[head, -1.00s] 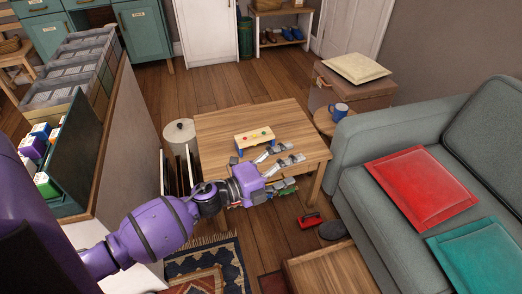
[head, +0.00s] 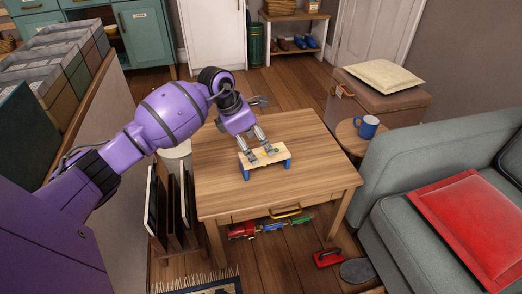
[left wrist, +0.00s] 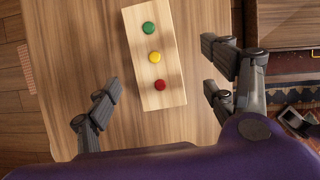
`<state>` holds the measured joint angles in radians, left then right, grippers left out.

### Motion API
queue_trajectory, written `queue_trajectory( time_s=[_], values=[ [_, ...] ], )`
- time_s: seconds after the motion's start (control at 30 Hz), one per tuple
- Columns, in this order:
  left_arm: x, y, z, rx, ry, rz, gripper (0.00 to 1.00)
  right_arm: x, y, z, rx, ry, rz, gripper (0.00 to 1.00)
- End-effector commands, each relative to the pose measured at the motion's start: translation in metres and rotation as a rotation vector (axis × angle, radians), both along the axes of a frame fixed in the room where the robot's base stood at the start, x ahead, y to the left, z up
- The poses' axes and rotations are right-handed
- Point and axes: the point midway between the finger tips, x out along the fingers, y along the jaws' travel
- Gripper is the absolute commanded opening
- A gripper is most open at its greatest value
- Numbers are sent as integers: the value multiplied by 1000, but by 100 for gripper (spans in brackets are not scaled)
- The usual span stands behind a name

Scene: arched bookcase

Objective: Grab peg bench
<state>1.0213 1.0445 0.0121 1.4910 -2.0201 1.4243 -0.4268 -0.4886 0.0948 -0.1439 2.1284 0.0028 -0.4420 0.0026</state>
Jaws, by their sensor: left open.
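The peg bench (head: 274,162) stands on the wooden table. It has a light wood top and blue legs. In the left wrist view the bench top (left wrist: 145,35) carries a green, a yellow and a red peg in a row. My left gripper (head: 263,151) is over the bench in the head view, fingers pointing down at it and partly covering its top. In the left wrist view my left gripper (left wrist: 163,88) is open, with its fingers on either side of the bench's red-peg end and apart from it. My right gripper is not in view.
The table (head: 320,185) is otherwise clear on top. A colourful toy train (head: 270,227) is beneath it. A stool with a blue mug (head: 367,126) and a grey sofa (head: 390,220) stand to the right. A dark upright rack (head: 172,215) is at the left.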

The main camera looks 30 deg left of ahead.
Motion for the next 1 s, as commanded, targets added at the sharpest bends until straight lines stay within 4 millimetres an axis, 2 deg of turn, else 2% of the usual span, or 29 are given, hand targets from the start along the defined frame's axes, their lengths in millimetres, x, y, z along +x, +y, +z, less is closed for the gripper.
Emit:
queue_trajectory(
  time_s=[0.17, 0.7, 1.0],
  values=[
    [1, 0, -7, 6, 6, -1, 77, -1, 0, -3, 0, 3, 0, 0],
    [27, -16, -69, 4, 6, -1, 77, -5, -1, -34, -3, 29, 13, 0],
    [29, -17, -71, 6, 3, -2, 77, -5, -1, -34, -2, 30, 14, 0]
  ],
)
